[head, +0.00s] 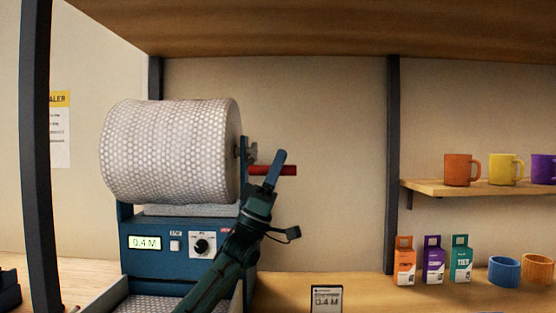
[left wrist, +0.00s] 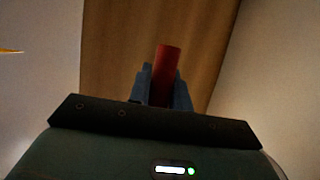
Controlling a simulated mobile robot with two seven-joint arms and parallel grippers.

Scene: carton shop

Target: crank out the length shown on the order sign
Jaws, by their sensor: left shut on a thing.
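The bubble-wrap roll (head: 170,150) sits on a blue dispenser machine (head: 150,265). The machine's display (head: 145,242) reads 0.4 M. A red crank handle (head: 286,170) sticks out to the right of the roll. My left gripper (head: 274,170) is shut on the red handle, which also shows between the fingers in the left wrist view (left wrist: 166,75). The order sign (head: 326,299) stands on the counter at the bottom and seems to read 0.4 M. My right gripper is in neither view.
A knob (head: 202,245) and a small button (head: 175,246) are on the machine's front. Several small boxes (head: 433,260) and tape rolls (head: 504,271) stand on the counter at right. Mugs (head: 459,169) stand on a shelf (head: 440,188). A dark post (head: 38,150) rises at left.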

